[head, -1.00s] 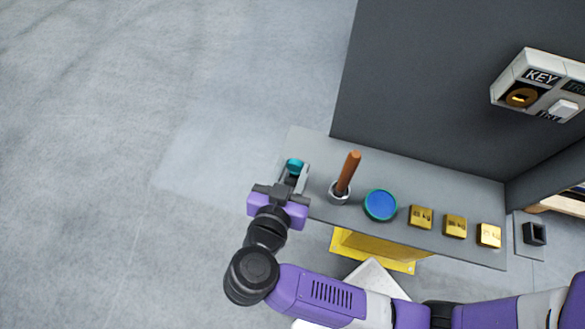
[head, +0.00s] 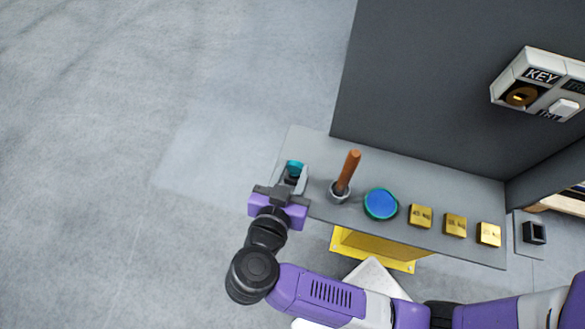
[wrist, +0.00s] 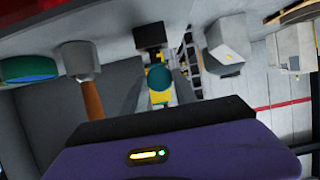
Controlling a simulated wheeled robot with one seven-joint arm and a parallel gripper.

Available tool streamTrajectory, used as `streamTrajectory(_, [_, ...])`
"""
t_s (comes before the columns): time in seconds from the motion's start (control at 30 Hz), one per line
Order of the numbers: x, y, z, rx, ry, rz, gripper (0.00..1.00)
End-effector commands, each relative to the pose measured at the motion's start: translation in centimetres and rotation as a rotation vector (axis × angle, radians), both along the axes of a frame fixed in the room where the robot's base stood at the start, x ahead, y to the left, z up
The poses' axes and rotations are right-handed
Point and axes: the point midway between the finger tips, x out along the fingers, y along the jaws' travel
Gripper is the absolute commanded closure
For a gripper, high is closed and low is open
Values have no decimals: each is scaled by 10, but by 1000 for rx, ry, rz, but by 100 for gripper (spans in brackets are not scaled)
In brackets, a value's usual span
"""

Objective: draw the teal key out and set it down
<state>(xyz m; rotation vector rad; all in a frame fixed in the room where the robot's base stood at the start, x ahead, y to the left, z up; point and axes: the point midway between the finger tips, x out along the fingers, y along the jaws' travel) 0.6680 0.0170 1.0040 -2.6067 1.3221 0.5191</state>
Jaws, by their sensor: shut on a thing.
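The teal key (head: 294,168) shows as a small teal round piece at the left end of the grey shelf (head: 430,242). My gripper (head: 293,181) is at that end of the shelf, with its fingers around the key. In the wrist view the teal key (wrist: 160,78) lies between the two fingers, with a yellow part just below it. The gripper is shut on it. Whether the key's lower part is still in something is hidden by the gripper and the viewing angle.
A wooden-handled tool in a grey cup (head: 340,192) stands close to the right of my gripper. Beyond it are a blue-topped teal disc (head: 381,204) and three brass weights (head: 455,225). A dark wall rises behind the shelf, bearing a KEY panel (head: 541,82).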

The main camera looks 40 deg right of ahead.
Motion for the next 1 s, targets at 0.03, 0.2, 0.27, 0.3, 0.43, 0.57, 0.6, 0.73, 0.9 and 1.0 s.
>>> streamTrajectory(0.03, [0,0,-1,0,0,0,100])
streamTrajectory(0.2, [0,0,-5,1,-1,0,100])
streamTrajectory(0.27, [0,0,-6,1,-1,1,100])
streamTrajectory(0.3, [0,0,-7,0,0,1,100])
streamTrajectory(0.43, [0,0,-10,-1,1,0,100])
streamTrajectory(0.57, [0,0,-13,0,0,0,100])
streamTrajectory(0.6, [0,0,-14,0,0,0,100])
streamTrajectory(0.73, [0,0,-17,1,-1,0,100])
streamTrajectory(0.9, [0,0,-21,-1,1,0,100])
streamTrajectory(1.0, [0,0,-22,0,0,1,60])
